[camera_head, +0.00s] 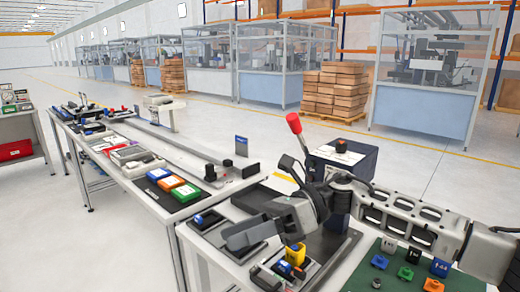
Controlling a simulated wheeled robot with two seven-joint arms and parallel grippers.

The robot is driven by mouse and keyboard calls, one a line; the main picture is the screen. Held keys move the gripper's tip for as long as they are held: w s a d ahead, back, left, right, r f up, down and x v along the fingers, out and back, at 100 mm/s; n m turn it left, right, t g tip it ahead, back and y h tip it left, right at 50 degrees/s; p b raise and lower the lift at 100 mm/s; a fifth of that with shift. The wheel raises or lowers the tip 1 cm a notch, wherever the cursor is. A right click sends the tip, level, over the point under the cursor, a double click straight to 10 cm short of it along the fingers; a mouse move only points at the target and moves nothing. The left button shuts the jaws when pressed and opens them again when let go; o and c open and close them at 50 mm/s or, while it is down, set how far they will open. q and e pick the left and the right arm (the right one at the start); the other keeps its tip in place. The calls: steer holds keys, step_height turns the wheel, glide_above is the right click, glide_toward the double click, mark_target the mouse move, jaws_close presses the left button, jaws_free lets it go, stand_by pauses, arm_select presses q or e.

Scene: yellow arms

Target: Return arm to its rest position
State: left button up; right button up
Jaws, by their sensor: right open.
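My right arm (410,215) comes in from the right edge and reaches across the front workbench. My right gripper (252,230) is at its left end, dark grey and open, above the near bench. I see nothing held between its fingers. My left gripper is not in view.
A lever with a red knob (294,123) rises behind my right gripper, close to a dark box (341,160). A green mat (400,275) with several small coloured parts lies under my forearm. A long bench with coloured bins (171,183) runs left. Open floor lies beyond.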

steer(key=a+f+m+t+y, duration=0.2)
steer(key=f+m+t+y, duration=0.15)
steer(key=m+t, duration=0.4)
steer(key=a+f+m+t+y, duration=0.2)
steer(key=m+t+y, duration=0.2)
steer(key=m, duration=0.7)
steer(key=d+f+m+t+h, duration=0.7)
steer(key=f+m+t+h, duration=0.25)
steer(key=m, duration=0.85)
steer(key=s+d+f+m+g+h, duration=0.2)
steer(key=s+d+f+m+h, duration=0.3)
steer(key=f, duration=0.5)
steer(key=s+d+f+m+g+h, duration=0.2)
steer(key=s+d+f+m+h, duration=0.3)
steer(key=s+d+f+m, duration=0.4)
step_height(320, 180, down, 2)
steer(key=shift+s+d+f+g, duration=0.25)
steer(key=shift+s+d, duration=0.5)
steer(key=shift+s, duration=0.45)
